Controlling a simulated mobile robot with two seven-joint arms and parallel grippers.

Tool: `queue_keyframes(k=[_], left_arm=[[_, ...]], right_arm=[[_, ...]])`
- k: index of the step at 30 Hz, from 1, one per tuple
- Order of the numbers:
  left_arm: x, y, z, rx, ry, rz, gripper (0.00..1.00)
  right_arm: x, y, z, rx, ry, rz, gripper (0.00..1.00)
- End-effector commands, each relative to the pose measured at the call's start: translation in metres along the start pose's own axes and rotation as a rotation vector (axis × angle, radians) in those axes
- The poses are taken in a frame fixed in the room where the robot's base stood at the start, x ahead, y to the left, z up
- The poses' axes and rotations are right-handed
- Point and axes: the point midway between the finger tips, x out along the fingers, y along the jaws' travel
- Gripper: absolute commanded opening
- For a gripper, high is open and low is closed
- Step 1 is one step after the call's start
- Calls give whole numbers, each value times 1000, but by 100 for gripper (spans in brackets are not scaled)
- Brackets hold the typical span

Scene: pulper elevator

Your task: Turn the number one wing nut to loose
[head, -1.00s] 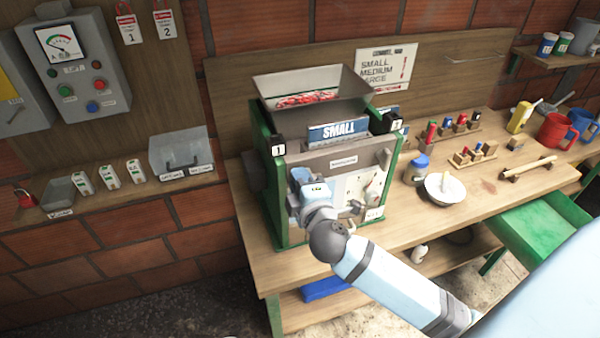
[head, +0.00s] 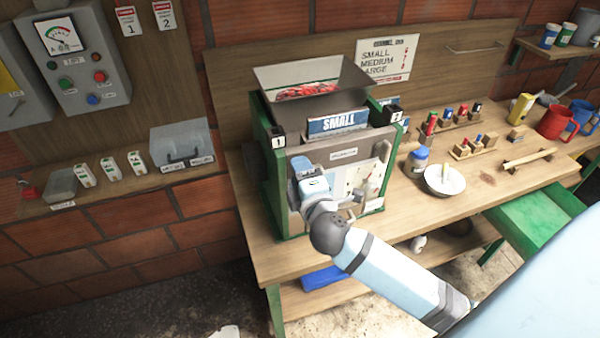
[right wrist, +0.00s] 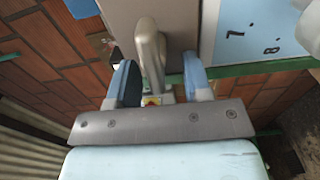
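The pulper (head: 272,195) is a green-sided machine on the bench, with a tag marked 1 (head: 278,142) at its left and a tag marked 2 (head: 397,116) at its right. My right gripper (head: 308,178) is at the left of its front face, below tag 1, and hides what is behind it in the head view. In the right wrist view a grey lever-like piece, apparently the number one wing nut (right wrist: 150,50), stands between the two blue fingers of the gripper (right wrist: 160,82). The fingers are apart, with a clear gap on the right. My left gripper is not in view.
A numbered dial plate (right wrist: 250,30) is right of the fingers. A hopper (head: 310,85) with red cherries and a SMALL sign (head: 338,122) are above. A control box (head: 80,65) hangs left.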

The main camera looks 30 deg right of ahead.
Motion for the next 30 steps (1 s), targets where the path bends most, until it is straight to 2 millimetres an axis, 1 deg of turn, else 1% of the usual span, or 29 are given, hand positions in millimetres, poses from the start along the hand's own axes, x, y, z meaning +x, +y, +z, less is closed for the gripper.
queue_keyframes(k=[7,11,14,21,24,27,30], left_arm=[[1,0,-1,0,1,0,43],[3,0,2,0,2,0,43],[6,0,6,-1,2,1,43],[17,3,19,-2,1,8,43],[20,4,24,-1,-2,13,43],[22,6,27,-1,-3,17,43],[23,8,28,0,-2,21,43]], right_arm=[[-1,0,0,1,2,1,45],[-10,-1,-1,2,2,0,45],[-27,-3,0,1,2,0,45],[-83,-4,0,3,2,-2,45],[-104,-4,0,3,2,-3,45],[-120,-3,0,3,1,-2,45],[-131,-2,1,2,1,-1,45]])
